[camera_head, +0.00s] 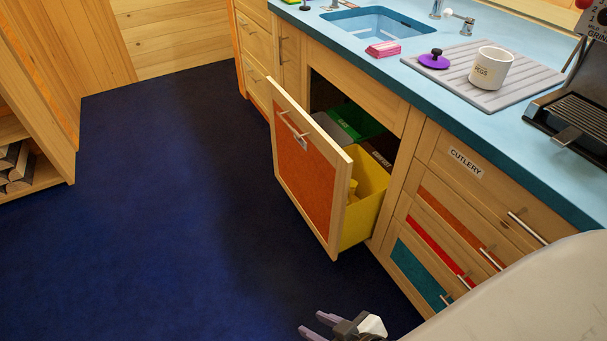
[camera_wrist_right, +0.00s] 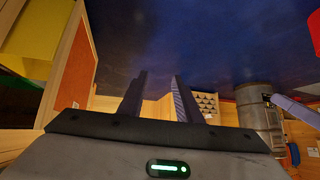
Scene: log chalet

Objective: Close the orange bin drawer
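The orange bin drawer (camera_head: 305,170) stands pulled out from under the counter, its orange panel framed in pale wood with a metal bar handle (camera_head: 294,124) near the top.
Shut drawers, one labelled cutlery (camera_head: 466,162), line the counter right of the bin drawer. The blue countertop (camera_head: 420,85) holds a sink, a sponge, a purple lid and a white mug (camera_head: 491,68). The dark blue floor (camera_head: 170,190) left of the drawer is clear.

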